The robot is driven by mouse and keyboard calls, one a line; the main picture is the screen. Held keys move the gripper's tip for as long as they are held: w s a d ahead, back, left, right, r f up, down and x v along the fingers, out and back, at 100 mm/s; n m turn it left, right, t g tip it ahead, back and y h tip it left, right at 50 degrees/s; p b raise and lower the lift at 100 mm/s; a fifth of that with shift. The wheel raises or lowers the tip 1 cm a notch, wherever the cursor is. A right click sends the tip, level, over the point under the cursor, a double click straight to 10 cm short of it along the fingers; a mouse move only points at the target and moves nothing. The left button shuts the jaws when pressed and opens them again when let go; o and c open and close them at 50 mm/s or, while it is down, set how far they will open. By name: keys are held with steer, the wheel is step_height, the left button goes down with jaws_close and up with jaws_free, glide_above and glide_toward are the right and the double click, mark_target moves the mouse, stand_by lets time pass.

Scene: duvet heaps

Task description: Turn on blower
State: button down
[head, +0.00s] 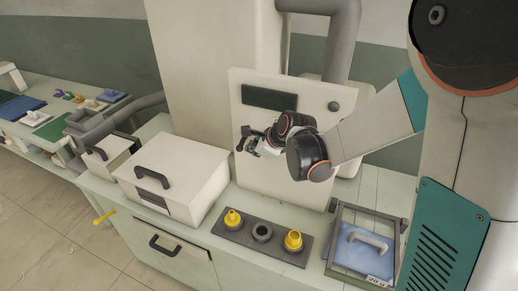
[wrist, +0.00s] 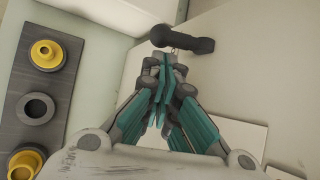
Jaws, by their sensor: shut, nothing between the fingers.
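My gripper (head: 257,146) is in front of the panel, below the display. It also shows in the wrist view (wrist: 168,65), shut and empty, its fingertips right by the handle. I cannot tell whether they touch it. The arm hides part of the panel.
A dark strip (head: 227,233) on the bench holds two yellow fittings and a grey ring. A lidded cream box (head: 175,168) stands to the left. A clear-sided tray (head: 339,223) with a blue pad is at the right. Thick grey pipe (head: 344,45) rises behind the panel.

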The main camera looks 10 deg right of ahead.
steer(key=shift+x, duration=1.25)
steer(key=shift+r+m+g, duration=0.25)
steer(key=shift+m+g, duration=0.05)
steer(key=shift+g, duration=0.2)
steer(key=r, duration=0.2)
steer(key=g+y+p, duration=0.1)
steer(key=shift+s+a+r, duration=0.25)
steer(key=shift+s+r, duration=0.1)
steer(key=shift+r, duration=0.05)
steer(key=shift+w+r, duration=0.15)
steer(key=shift+r, duration=0.15)
stand_by(0.4)
